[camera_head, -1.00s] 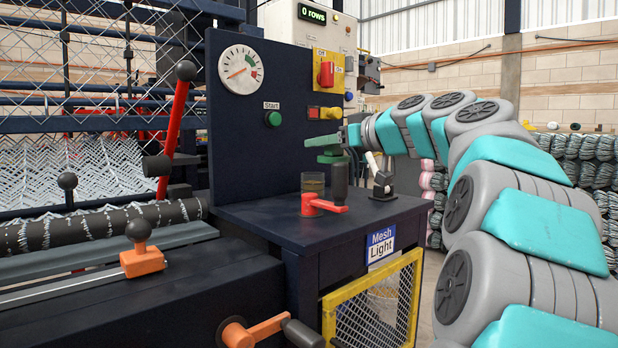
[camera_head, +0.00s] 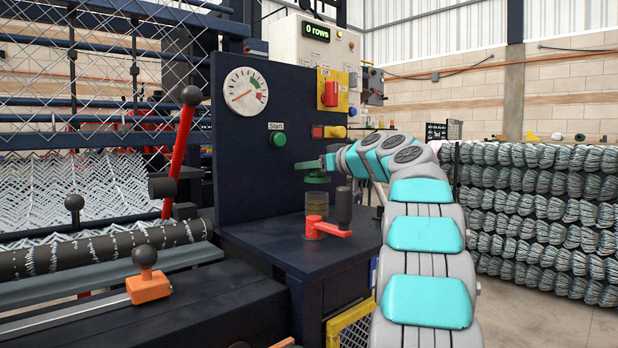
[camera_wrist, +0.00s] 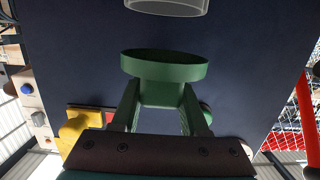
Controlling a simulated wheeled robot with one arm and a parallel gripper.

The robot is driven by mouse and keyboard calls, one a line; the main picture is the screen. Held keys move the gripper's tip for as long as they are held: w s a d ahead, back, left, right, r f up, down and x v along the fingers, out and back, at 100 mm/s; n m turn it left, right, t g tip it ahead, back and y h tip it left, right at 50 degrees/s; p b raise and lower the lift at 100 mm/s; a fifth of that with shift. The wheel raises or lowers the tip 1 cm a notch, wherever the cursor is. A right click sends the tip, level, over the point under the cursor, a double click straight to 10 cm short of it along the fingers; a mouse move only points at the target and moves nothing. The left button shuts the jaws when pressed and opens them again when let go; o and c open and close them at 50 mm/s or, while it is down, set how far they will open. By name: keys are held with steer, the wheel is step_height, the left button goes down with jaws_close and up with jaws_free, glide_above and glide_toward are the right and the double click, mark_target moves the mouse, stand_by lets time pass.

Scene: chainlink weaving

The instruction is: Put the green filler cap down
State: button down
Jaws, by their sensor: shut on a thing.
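The green filler cap (camera_head: 317,180) is held in the air by my gripper (camera_head: 312,165), in front of the dark blue panel. In the head view it hangs just above a clear glass cup (camera_head: 317,205), with a small gap between. In the wrist view the cap (camera_wrist: 165,68) is a wide green disc with a narrower neck. The green fingers of my gripper (camera_wrist: 160,100) are shut on that neck from both sides. The rim of the glass cup (camera_wrist: 168,6) shows at the top edge, apart from the cap.
A red lever (camera_head: 322,229) with a dark upright grip stands at the cup's foot on the dark table (camera_head: 262,236). The green start button (camera_head: 278,139) and the red and yellow switches (camera_head: 329,94) are on panels behind. Bare table top lies around the cup.

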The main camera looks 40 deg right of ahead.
mark_target(327, 178)
steer(key=shift+w+d+f, duration=0.1)
steer(key=shift+w+d, duration=0.05)
steer(key=shift+w, duration=0.15)
steer(key=shift+f, duration=1.8)
steer(key=shift+f+b, duration=0.15)
steer(key=shift+b, duration=0.3)
steer(key=shift+c, duration=2.1)
jaws_free()
steer(key=shift+r+p, duration=0.3)
steer(key=shift+p, duration=0.1)
steer(key=s, duration=0.4)
steer(key=s+r+b, duration=0.1)
steer(key=s, duration=0.3)
steer(key=s+d+b, duration=0.1)
steer(key=s, duration=0.2)
steer(key=shift+s+r, duration=0.3)
steer(key=shift+s, duration=0.1)
